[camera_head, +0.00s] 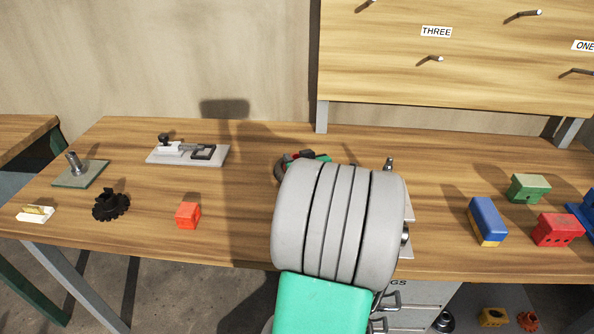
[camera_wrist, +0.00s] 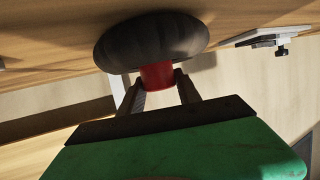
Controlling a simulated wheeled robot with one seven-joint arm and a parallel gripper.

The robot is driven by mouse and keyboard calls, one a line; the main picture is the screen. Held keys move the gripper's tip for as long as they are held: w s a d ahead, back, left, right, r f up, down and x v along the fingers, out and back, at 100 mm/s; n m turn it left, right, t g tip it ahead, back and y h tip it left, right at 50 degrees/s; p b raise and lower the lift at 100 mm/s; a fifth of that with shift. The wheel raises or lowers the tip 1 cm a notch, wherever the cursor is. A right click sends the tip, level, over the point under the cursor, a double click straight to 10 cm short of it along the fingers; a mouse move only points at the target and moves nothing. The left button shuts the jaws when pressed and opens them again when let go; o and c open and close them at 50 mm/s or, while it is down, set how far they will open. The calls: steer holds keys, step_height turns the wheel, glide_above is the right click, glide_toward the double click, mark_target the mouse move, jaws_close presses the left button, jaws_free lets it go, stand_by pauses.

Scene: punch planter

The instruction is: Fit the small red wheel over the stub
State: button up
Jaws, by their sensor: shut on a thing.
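In the wrist view my gripper (camera_wrist: 159,85) is shut on a red hub-like cylinder, with a broad dark disc against it; together they look like the red wheel (camera_wrist: 157,76). The disc is close to the wooden surface; I cannot tell if it touches. In the head view my arm hides most of the gripper; a bit of dark rim and red shows past the arm. An upright metal stub (camera_head: 73,161) stands on a green-grey plate (camera_head: 90,177) at the left. Another metal peg (camera_head: 388,164) shows just behind my arm at the right. I cannot tell which is the task's stub.
A grey plate with a clamp (camera_head: 187,151) lies at the back left; it looks like the one in the wrist view (camera_wrist: 257,38). A black gear (camera_head: 111,207), a red block (camera_head: 187,215) and a white piece (camera_head: 36,214) lie at the left. Coloured blocks (camera_head: 487,221) stand right.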

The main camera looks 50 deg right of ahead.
jaws_close()
stand_by(0.3)
steer(key=shift+r, duration=0.2)
